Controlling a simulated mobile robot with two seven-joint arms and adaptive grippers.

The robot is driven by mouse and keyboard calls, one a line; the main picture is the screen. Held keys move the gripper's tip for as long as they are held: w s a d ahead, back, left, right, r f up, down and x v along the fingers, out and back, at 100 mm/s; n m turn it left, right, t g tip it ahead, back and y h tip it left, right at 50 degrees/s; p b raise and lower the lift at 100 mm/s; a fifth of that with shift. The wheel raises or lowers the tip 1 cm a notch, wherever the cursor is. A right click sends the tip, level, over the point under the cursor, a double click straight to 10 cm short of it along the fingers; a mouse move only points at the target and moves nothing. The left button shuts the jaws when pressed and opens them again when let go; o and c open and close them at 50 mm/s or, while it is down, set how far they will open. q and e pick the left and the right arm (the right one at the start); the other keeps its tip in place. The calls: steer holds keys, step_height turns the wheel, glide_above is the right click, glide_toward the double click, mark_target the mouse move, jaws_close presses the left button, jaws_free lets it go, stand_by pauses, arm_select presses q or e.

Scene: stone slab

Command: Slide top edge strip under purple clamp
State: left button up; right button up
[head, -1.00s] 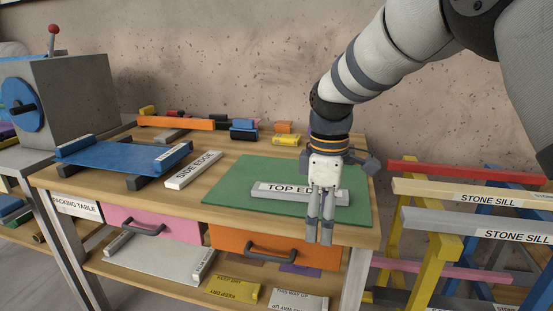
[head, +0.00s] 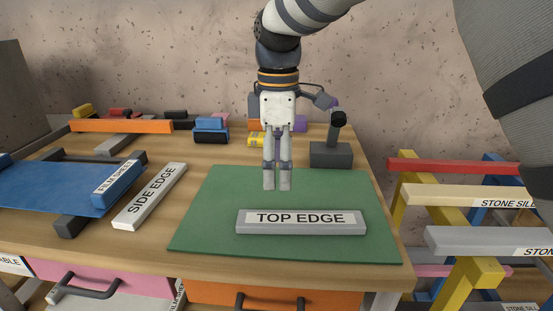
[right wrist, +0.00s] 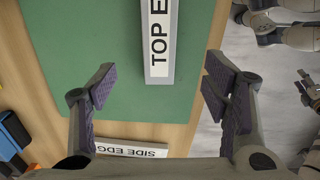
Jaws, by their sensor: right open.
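The top edge strip (head: 300,229) is a grey bar with a white label, lying flat on the green mat (head: 205,232). My right gripper (head: 277,188) points down, open and empty, above the mat and behind the strip's left half. In the right wrist view the open fingers (right wrist: 160,78) stand wide apart, with the strip (right wrist: 174,55) running away between and beyond them. A grey block with a black knob (head: 331,155) stands at the mat's back right.
The side edge strip (head: 150,196) lies left of the mat. A blue film sheet (head: 45,188) lies further left. An orange bar (head: 120,126) and small coloured blocks line the table's back. Stone sill racks (head: 470,197) stand right of the table.

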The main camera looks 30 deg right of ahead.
mark_target(277, 218)
step_height(277, 218, down, 12)
steer(key=shift+r, duration=0.15)
stand_by(0.3)
steer(key=c, duration=1.6)
steer(key=shift+r, duration=0.1)
